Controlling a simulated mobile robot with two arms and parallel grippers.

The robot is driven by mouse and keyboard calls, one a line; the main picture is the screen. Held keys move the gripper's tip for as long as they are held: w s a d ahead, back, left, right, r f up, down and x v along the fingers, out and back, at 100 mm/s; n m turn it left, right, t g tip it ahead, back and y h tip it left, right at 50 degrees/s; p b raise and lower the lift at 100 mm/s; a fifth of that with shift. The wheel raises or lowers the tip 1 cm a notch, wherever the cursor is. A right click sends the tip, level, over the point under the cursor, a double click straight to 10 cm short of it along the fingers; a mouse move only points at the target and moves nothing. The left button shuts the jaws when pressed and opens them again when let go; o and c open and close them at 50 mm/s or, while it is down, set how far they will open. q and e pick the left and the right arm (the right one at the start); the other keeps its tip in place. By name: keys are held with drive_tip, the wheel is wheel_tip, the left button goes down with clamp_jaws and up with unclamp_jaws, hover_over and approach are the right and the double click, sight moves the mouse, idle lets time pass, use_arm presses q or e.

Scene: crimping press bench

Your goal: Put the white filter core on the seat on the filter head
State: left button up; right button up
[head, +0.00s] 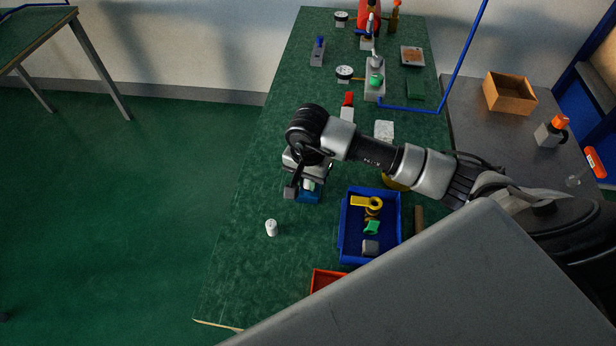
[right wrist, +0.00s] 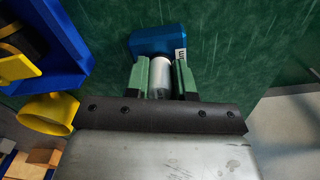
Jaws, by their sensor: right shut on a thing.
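My right gripper (head: 308,185) is over the green bench mat, at the blue filter head (head: 309,197). In the right wrist view the green fingers of this gripper (right wrist: 161,76) are shut on the white filter core (right wrist: 160,80), a pale cylinder. Its far end meets the edge of the blue filter head (right wrist: 153,40) in the picture; I cannot tell whether it touches the seat, which is hidden. The filter head bears a small white label. In the head view the arm and gripper mostly hide the core. My left gripper is not in view.
A small white cylinder (head: 271,228) stands on the mat, left of the gripper. A blue bin (head: 344,240) with yellow, green and grey parts stands to the right, a red bin (head: 326,279) nearer. A press (head: 375,80) and gauges stand farther back. The mat's left side is mostly clear.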

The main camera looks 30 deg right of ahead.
drive_tip(key=shift+f, duration=0.2)
drive_tip(key=o, duration=0.9)
drive_tip(key=shift+r, duration=0.1)
wheel_tip(320, 180, up, 12)
drive_tip(key=shift+r+b, duration=0.15)
drive_tip(key=shift+b, duration=0.5)
